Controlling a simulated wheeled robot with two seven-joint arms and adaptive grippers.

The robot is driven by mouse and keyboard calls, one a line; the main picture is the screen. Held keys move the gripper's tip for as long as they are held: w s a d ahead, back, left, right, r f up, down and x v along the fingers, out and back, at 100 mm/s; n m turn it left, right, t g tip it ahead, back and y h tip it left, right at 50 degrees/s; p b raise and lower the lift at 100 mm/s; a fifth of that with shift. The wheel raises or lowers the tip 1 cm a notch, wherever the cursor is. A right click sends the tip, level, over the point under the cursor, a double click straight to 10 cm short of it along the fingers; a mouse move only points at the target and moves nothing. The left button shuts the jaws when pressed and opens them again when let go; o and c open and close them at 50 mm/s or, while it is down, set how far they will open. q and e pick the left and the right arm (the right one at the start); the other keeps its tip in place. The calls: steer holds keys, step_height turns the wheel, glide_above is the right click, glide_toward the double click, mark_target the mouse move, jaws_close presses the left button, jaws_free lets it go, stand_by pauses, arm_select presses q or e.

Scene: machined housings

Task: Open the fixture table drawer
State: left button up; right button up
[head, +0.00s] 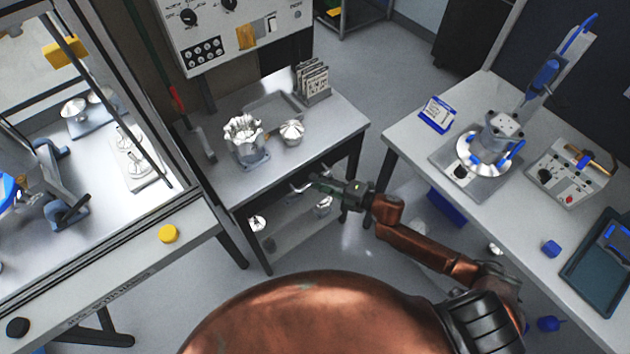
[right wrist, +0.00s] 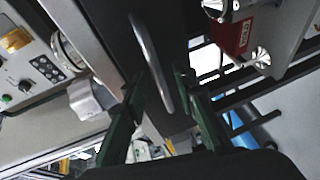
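The grey fixture table (head: 205,175) stands in the middle of the head view. A dark drawer front lies under its near edge, and the drawer looks shut. The silver bar handle (head: 298,188) sticks out from that front. In the right wrist view the handle (right wrist: 152,62) is a curved bar on the dark drawer front (right wrist: 118,38). My right gripper (head: 322,184) is at the handle. In the right wrist view its two dark green fingers (right wrist: 160,82) are apart, with the bar showing between them; I cannot tell whether they touch it. My left gripper is not in view.
A machined housing (head: 244,148), a round metal part (head: 292,132) and a card rack (head: 313,82) are on the table top. A lower shelf (head: 290,232) holds small parts. A white workbench (head: 420,130) stands at the right, with open floor between.

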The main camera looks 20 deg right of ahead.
steer(key=shift+w+a+f, duration=0.15)
steer(key=shift+w+a, duration=0.3)
steer(key=shift+w, duration=0.05)
steer(key=shift+c, duration=0.7)
jaws_close()
